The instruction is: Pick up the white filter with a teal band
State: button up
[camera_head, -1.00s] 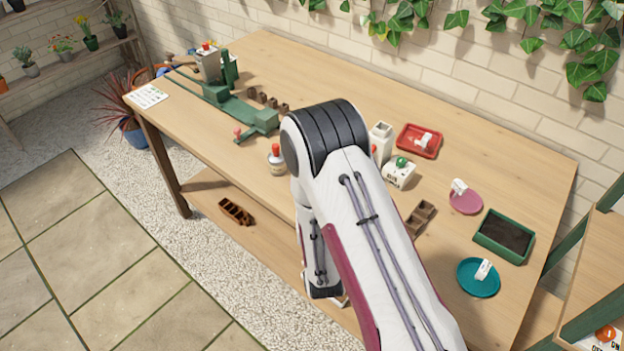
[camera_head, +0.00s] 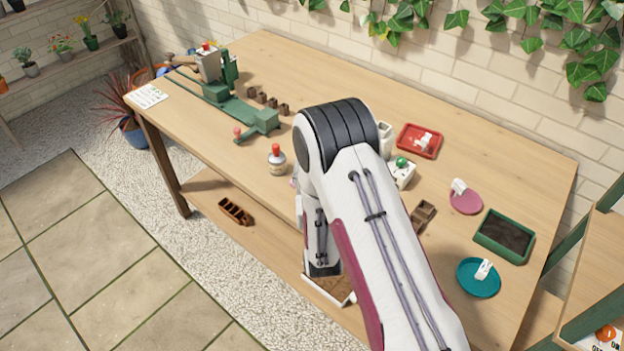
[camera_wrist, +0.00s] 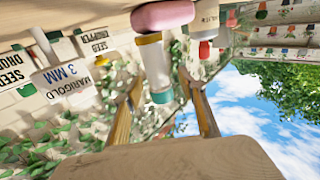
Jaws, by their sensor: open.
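In the wrist view, a white cylinder with a teal end (camera_wrist: 161,97) and a yellowish ring, seemingly the filter, stands against a rounded pink piece (camera_wrist: 163,15). The view is turned over, so the table is at the top. My gripper (camera_wrist: 163,82) is open. Its two fingers point towards the cylinder, one on each side in the picture; no contact shows, and I cannot tell the depth between them. In the head view my arm hides the gripper and most of this spot; only a sliver of something pale shows left of the arm.
A bottle with a red cap (camera_head: 277,161) stands left of my arm and close beside the cylinder. To the right are a red tray (camera_head: 408,150), a pink saucer (camera_head: 470,207), a teal saucer (camera_head: 467,288) and a green soil tray (camera_head: 480,238).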

grip_shut()
jog(key=shift+r, duration=0.2)
jog(key=shift+r, duration=4.75)
